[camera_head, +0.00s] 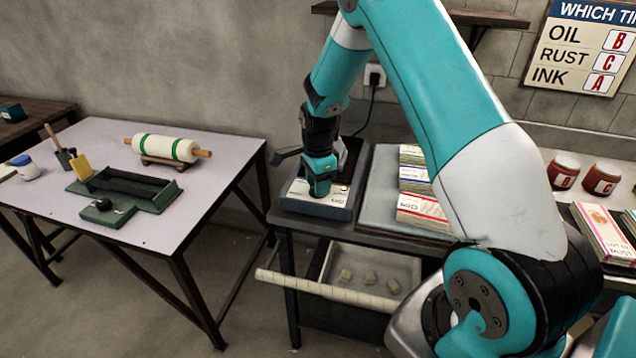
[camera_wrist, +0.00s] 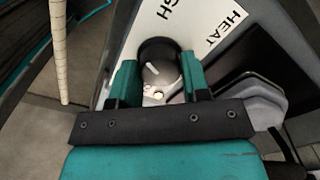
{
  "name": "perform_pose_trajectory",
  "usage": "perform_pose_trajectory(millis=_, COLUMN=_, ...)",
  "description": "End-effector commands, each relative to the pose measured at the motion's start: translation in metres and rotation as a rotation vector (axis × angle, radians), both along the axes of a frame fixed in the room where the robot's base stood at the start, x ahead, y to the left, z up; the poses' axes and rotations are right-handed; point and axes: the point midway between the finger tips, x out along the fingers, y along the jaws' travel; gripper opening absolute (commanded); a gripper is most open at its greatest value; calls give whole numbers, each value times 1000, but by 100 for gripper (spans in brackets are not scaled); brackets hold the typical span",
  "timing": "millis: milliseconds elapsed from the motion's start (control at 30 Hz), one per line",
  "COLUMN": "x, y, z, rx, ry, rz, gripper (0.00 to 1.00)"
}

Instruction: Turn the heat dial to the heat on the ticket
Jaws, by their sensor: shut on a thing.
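The heat dial (camera_wrist: 161,72) is a round grey knob with a pale pointer line, set on a white panel (camera_wrist: 180,22) lettered HEAT, with part of another word ending in "GH". The pointer tilts toward the upper left in the wrist view. My gripper (camera_wrist: 158,80) has its two teal fingers on either side of the dial and is shut on it. In the head view my gripper (camera_head: 320,183) points down onto the small press unit (camera_head: 315,211) at the bench's left end and hides the dial. I cannot make out a heat ticket or the dial's full scale.
A grey pad (camera_head: 385,190) with striped packets (camera_head: 421,210) lies right of the unit. A table (camera_head: 110,140) stands left.

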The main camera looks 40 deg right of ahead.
Motion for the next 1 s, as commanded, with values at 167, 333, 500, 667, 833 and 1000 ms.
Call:
perform_pose_trajectory(millis=167, x=2, y=-2, z=2, rx=-4, ry=-7, rz=-46, gripper=19)
perform_pose_trajectory(millis=333, x=2, y=-2, z=2, rx=-4, ry=-7, rz=-60, gripper=19)
perform_pose_trajectory(millis=500, x=2, y=-2, z=2, rx=-3, ry=-6, rz=-61, gripper=19)
perform_pose_trajectory(millis=667, x=2, y=-2, z=2, rx=-3, ry=-6, rz=-60, gripper=19)
perform_pose_trajectory(millis=833, x=1, y=-1, z=1, rx=-2, ry=-5, rz=-59, gripper=68)
perform_pose_trajectory(millis=1000, x=1, y=-1, z=1, rx=-2, ry=-3, rz=-58, gripper=68)
